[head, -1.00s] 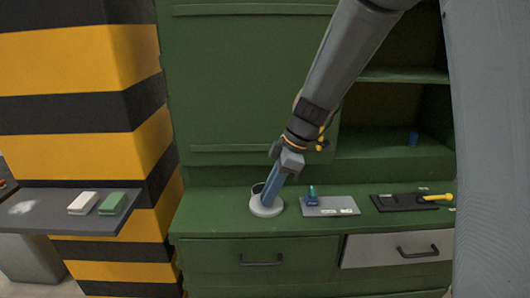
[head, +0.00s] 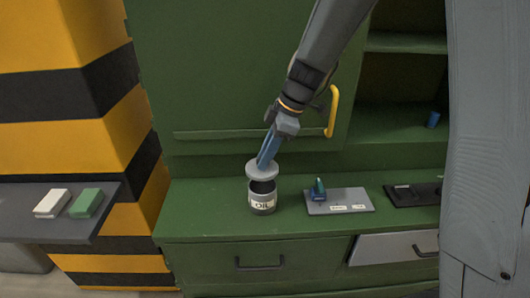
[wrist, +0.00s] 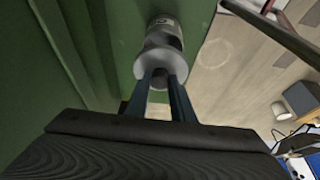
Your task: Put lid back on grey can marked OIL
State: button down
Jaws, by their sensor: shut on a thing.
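The grey can (head: 263,202), marked OIL, stands upright on the green cabinet top, its dark open mouth partly showing. The round grey lid (head: 262,170) is held just above the can, slightly tilted, with a gap at the front; whether it touches the rear rim I cannot tell. My gripper (head: 265,160) comes down from the upper right and is shut on the lid's knob. In the wrist view the lid (wrist: 159,66) lies between the blue fingers (wrist: 160,82) and hides part of the can (wrist: 165,30) beyond it.
A grey plate (head: 350,204) with a blue-green item (head: 318,190) lies right of the can, and a black tray (head: 415,192) lies further right. A dark shelf (head: 60,225) with a white block (head: 52,203) and a green block (head: 86,203) is at left. A yellow handle (head: 333,111) is behind my arm.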

aim_at(266, 171)
jog(key=shift+f+b, duration=1.65)
jog(key=shift+f, duration=0.85)
jog(key=shift+f+b, duration=0.2)
jog(key=shift+b, duration=1.05)
dwell(0.7)
jog(key=c, duration=1)
grip_release()
jog(key=shift+r, duration=0.1)
jog(key=shift+r+p, duration=1.85)
jog(key=shift+r, duration=1.6)
